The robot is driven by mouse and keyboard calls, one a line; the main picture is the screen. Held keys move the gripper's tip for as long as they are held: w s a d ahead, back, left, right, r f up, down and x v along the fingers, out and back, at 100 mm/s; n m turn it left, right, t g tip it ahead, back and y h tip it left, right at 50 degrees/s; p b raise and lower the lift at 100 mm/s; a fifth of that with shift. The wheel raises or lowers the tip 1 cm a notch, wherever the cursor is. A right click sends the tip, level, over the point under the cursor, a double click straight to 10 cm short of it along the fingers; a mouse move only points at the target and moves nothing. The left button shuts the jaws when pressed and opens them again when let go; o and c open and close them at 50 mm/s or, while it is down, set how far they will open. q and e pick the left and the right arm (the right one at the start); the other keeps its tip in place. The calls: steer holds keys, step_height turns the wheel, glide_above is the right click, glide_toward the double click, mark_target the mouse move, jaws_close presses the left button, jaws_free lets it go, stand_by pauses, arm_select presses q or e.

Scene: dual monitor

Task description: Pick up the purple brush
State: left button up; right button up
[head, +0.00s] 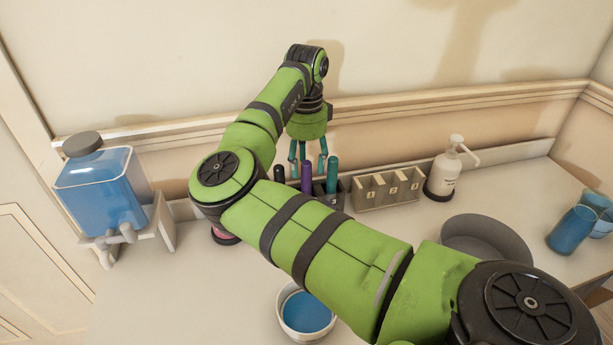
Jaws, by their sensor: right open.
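The purple brush (307,177) stands upright in a dark holder (329,196) at the back of the counter. A teal brush (332,174) stands to its right and a black one (280,174) to its left. My right gripper (309,163) points down from above, open, with its teal fingers around or just behind the top of the purple brush. I cannot tell whether they touch it. My right arm hides the lower front of the holder. My left gripper is out of view.
A numbered compartment box (388,190) and a white pump bottle (445,172) stand to the right. A blue liquid dispenser (101,192) is at left. A bowl of blue liquid (306,313), a grey dish (487,240) and blue cups (574,229) occupy the counter.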

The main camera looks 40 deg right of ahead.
mark_target(306, 173)
step_height(306, 173, down, 4)
jaws_close()
steer(key=shift+r, duration=0.1)
stand_by(0.4)
